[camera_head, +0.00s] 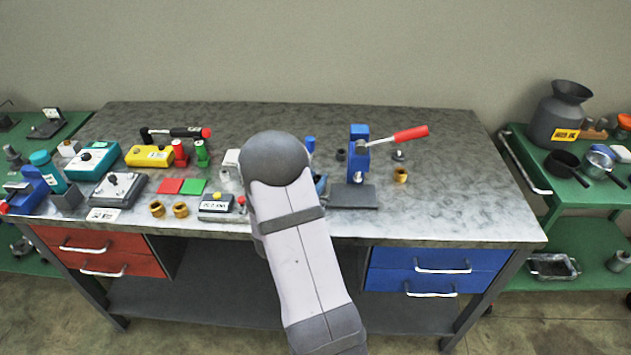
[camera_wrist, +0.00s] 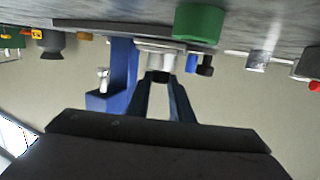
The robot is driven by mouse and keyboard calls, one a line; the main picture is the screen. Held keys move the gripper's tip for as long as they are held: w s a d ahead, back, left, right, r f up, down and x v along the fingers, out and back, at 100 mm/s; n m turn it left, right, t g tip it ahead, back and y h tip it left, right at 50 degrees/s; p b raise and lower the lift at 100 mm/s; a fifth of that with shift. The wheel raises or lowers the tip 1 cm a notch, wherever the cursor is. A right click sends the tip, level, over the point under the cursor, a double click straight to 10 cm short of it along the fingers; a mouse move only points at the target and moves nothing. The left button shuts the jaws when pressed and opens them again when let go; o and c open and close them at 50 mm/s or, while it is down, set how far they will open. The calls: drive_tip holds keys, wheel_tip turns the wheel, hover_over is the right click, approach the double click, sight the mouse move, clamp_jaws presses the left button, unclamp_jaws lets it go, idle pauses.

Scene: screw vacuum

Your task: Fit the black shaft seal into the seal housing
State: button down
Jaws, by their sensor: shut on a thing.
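In the wrist view my gripper (camera_wrist: 158,76) is shut on a small dark piece (camera_wrist: 158,74) between its fingertips, which looks like the black shaft seal. The piece is mostly covered by the fingers. Just beyond the tips is a pale grey, round metal part (camera_wrist: 160,62), possibly the seal housing. I cannot tell whether the seal touches it or is apart from it. In the head view my arm covers the gripper and the spot in front of it.
A blue press (camera_head: 358,150) with a red handle (camera_head: 410,133) stands just right of my arm; it shows close by in the wrist view (camera_wrist: 122,72). A green cylinder (camera_wrist: 199,22) is nearby. Brass rings (camera_head: 180,210), coloured boxes and tools crowd the left. The table's right side (camera_head: 465,185) is clear.

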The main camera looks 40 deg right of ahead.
drive_tip(key=shift+f+b, duration=0.45)
drive_tip(key=shift+b, duration=0.05)
idle(0.6)
drive_tip(key=shift+r+p, duration=0.35)
drive_tip(key=shift+r, duration=0.15)
idle(0.3)
